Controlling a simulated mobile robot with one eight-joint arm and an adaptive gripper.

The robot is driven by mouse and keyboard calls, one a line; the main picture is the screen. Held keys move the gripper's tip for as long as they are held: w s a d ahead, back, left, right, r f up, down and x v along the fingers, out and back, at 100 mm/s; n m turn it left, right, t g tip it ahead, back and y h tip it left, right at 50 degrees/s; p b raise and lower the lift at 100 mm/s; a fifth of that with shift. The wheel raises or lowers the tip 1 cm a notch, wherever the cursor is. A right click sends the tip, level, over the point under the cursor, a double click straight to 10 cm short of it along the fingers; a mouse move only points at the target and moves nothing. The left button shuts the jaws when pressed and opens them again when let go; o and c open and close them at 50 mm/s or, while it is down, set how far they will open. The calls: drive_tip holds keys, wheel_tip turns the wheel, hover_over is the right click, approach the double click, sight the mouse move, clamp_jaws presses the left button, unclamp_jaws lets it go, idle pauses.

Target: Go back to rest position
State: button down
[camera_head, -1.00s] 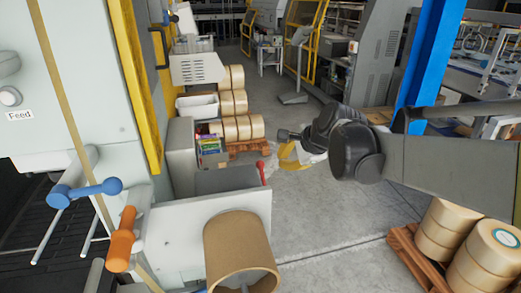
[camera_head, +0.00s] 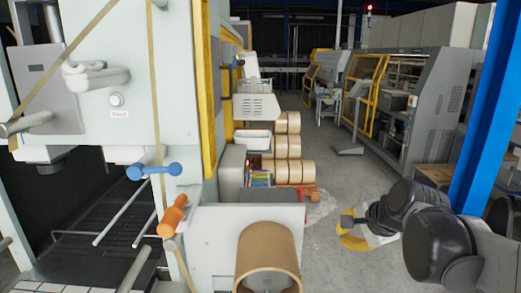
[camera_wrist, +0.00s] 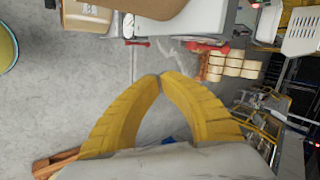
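My gripper (camera_head: 352,236) shows at the lower right of the head view, above the grey floor. Its two yellow fingers (camera_wrist: 160,78) curve together in the wrist view, with their tips meeting. Nothing shows between them. The fingertips point over bare floor, apart from the machine and the stacked rolls. In the head view my dark arm reaches in from the lower right corner and partly hides the gripper's base.
The case packer (camera_head: 180,75) fills the left, with a blue handle (camera_head: 153,171) and an orange handle (camera_head: 173,215). Tape rolls (camera_head: 288,172) sit on a pallet behind. A blue post (camera_head: 487,115) stands right. Floor between is clear.

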drive_tip(key=s+f+n+h+b, duration=0.1)
drive_tip(key=s+f+n+b, duration=0.6)
drive_tip(key=s+f+b, duration=0.3)
drive_tip(key=s+a+f+n+g+h+b, duration=0.1)
drive_tip(key=s+f+n+b, duration=0.6)
drive_tip(key=f, duration=1.1)
drive_tip(key=s+b, duration=0.3)
drive_tip(key=b, duration=0.2)
drive_tip(key=shift+a+f, duration=0.25)
drive_tip(key=shift+f, duration=0.1)
